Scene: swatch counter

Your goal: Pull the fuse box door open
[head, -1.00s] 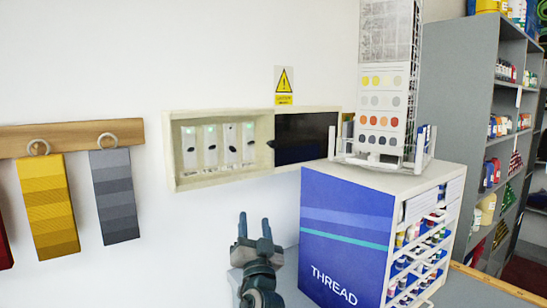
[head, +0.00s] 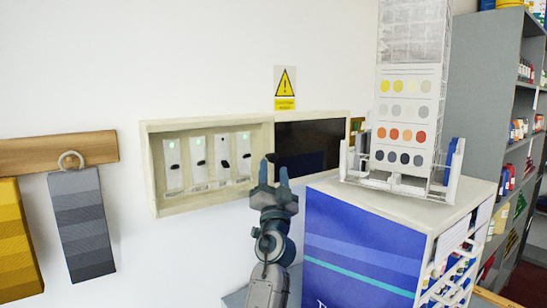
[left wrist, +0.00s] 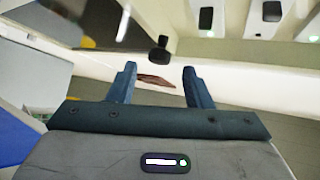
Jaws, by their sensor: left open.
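The cream fuse box (head: 157,207) is on the white wall, its left part showing several white switches with green lights. To its right is a cream-framed panel with a dark pane (head: 308,142), which looks like the door. A small black knob (left wrist: 159,50) is at the panel's left edge, beside the switches. My left gripper (head: 274,174) is open and empty in front of the box's lower right part. In the left wrist view its fingers (left wrist: 160,78) are apart, with the knob beyond the gap. I see no contact with it. My right gripper is out of view.
A blue thread cabinet (head: 365,235) stands close to the right of my left arm, with a color chart rack (head: 408,120) on top. Swatches (head: 82,225) hang from a wooden rail at left. A yellow warning sign (head: 285,88) is above the box.

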